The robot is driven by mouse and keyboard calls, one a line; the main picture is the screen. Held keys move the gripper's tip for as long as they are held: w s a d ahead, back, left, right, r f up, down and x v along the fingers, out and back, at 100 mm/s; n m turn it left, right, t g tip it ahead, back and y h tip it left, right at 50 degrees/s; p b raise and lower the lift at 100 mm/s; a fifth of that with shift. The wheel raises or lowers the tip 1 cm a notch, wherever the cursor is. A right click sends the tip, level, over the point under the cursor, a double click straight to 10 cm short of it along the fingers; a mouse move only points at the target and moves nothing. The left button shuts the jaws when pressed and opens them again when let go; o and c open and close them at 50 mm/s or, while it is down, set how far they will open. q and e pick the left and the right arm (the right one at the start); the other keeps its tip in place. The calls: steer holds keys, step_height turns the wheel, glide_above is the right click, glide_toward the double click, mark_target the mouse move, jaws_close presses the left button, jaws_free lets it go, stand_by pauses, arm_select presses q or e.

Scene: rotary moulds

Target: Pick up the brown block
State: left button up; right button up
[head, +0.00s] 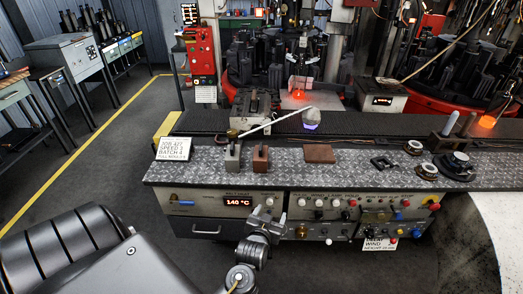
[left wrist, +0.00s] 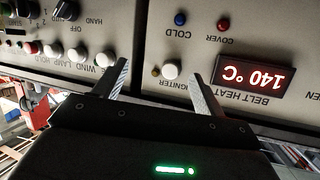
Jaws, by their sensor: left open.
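A small brown block (head: 261,160) stands upright on the patterned metal worktop (head: 230,178), just right of a similar grey block (head: 233,158). A flat brown square plate (head: 319,153) lies farther right. My left gripper (head: 266,213) is in front of the console's front panel, below the worktop edge and nearer to me than the brown block. In the left wrist view the jaws (left wrist: 158,78) are apart with nothing between them, facing the panel. The brown block is not in the left wrist view. My right gripper is not in view.
The panel has a red 140 °C display (head: 238,202), which also shows in the left wrist view (left wrist: 252,77), and several knobs. A pale rod (head: 275,122) slants above the blocks. A white sign (head: 174,149) stands at left. Dark round fittings (head: 455,165) sit at right.

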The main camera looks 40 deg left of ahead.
arm_select(q)
steer(key=n+t+y, duration=0.1)
steer(key=n+y, duration=0.1)
glide_toward(260, 162)
step_height(260, 162, down, 5)
steer(key=w+d, duration=0.2)
steer(key=d, duration=0.1)
steer(key=shift+w+a+r+n+y+p, duration=0.1)
steer(key=shift+a+r+n+y+p, duration=0.3)
steer(key=shift+a+r+y, duration=0.55)
steer(key=shift+n+y, duration=0.4)
steer(key=shift+y, duration=0.15)
steer(key=x, duration=0.4)
steer(key=r+p+x, duration=0.1)
steer(key=x, duration=0.1)
steer(key=shift+a+r, duration=0.1)
steer(key=shift+a, duration=0.3)
steer(key=x, duration=0.1)
steer(key=p+x, duration=0.1)
steer(key=x, duration=0.1)
steer(key=p+x, duration=0.1)
steer(key=shift+w+a+r, duration=0.25)
steer(key=shift+w+a+f, duration=0.1)
steer(key=shift+w+a, duration=0.05)
steer(key=shift+w, duration=0.15)
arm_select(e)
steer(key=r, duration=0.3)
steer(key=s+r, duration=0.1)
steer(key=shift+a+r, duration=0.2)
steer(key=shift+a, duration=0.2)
